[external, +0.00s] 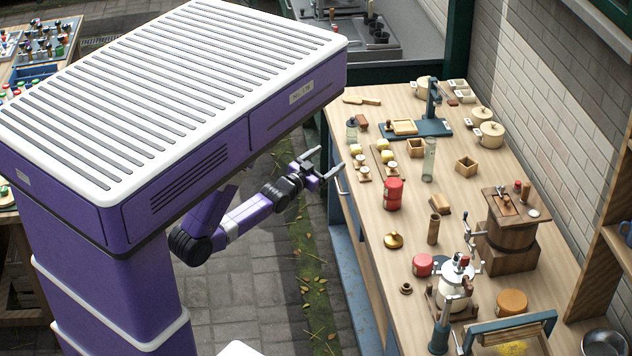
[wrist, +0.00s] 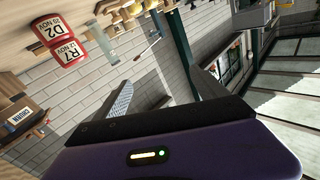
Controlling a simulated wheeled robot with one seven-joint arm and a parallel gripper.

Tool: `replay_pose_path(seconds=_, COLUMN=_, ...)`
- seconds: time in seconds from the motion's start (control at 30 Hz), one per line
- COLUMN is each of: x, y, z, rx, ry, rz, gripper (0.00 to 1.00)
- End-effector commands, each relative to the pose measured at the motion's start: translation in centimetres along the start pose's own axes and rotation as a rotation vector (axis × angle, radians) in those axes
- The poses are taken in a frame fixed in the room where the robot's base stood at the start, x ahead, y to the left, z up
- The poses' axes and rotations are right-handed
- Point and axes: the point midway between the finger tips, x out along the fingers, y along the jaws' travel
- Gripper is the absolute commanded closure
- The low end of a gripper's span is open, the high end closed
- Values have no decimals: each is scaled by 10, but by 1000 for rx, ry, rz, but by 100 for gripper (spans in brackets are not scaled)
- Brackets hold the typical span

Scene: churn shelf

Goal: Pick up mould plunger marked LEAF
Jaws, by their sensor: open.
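My gripper (external: 330,162) is open and empty, in the air just off the long edge of the wooden bench (external: 372,255). Its two fingers also show spread in the wrist view (wrist: 165,92), with nothing between them. No marking LEAF can be read in either view, so I cannot tell which thing is the mould plunger. Small wooden pieces with pale tags (external: 364,174) lie on the bench near the gripper, beside yellow blocks (external: 388,156). A wooden cylinder (external: 433,230) stands farther along the bench.
Stacked red tins (external: 393,194) stand near the bench edge; their labels D2 and R7 show in the wrist view (wrist: 68,50). A glass cylinder (external: 429,160), a blue stand (external: 425,127), a wooden tub (external: 511,235) and a white churn (external: 457,285) crowd the bench.

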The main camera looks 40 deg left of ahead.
Motion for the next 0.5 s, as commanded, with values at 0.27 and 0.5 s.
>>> replay_pose_path(seconds=0.27, x=111, y=-17, z=7, rx=189, ry=-21, rz=-35, gripper=17)
replay_pose_path(seconds=0.5, x=204, y=-33, z=10, rx=351, ry=-125, rz=-81, gripper=17)
